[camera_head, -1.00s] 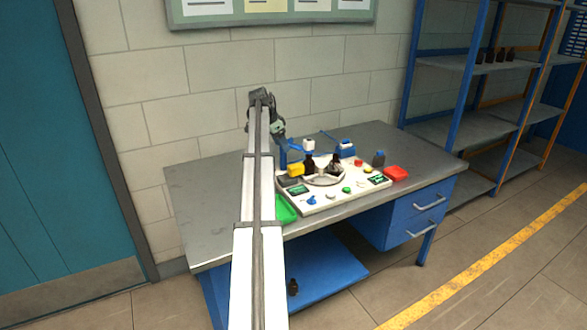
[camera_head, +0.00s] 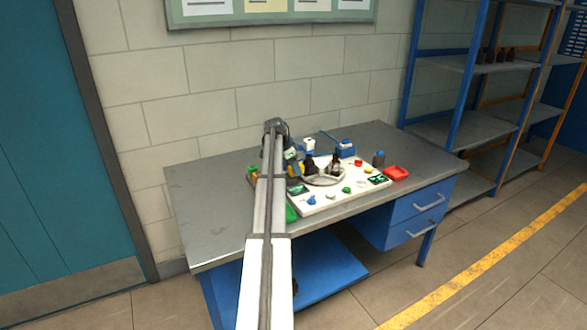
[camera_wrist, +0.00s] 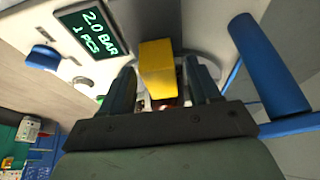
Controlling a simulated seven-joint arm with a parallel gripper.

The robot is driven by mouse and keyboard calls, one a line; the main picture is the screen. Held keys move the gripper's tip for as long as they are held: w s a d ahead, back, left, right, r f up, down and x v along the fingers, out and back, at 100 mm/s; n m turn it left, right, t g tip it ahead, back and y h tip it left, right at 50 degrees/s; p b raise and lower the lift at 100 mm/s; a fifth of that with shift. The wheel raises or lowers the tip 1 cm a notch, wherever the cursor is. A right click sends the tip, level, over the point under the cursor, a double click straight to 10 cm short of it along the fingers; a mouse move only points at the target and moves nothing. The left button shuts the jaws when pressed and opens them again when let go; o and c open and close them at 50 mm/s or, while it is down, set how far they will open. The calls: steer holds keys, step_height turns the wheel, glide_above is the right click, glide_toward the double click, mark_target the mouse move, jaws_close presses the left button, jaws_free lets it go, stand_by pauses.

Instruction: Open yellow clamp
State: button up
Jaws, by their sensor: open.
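The yellow clamp (camera_wrist: 157,68) shows in the wrist view as a yellow block at upper centre. My gripper (camera_wrist: 160,82) is open, its two dark fingers apart. The clamp lies ahead of and between the fingertips; whether they touch it cannot be told. In the head view my gripper (camera_head: 291,162) is low over the left part of the white station board (camera_head: 327,200), and my arm hides most of the clamp there.
A lit display (camera_wrist: 91,27) and a blue knob (camera_wrist: 42,57) are left in the wrist view; a blue cylinder (camera_wrist: 268,62) is right. Amber bottles (camera_head: 310,166) stand close by.

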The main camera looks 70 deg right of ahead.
steer(key=shift+s+d+f, duration=0.1)
steer(key=shift+f, duration=0.25)
jaws_close()
stand_by(0.5)
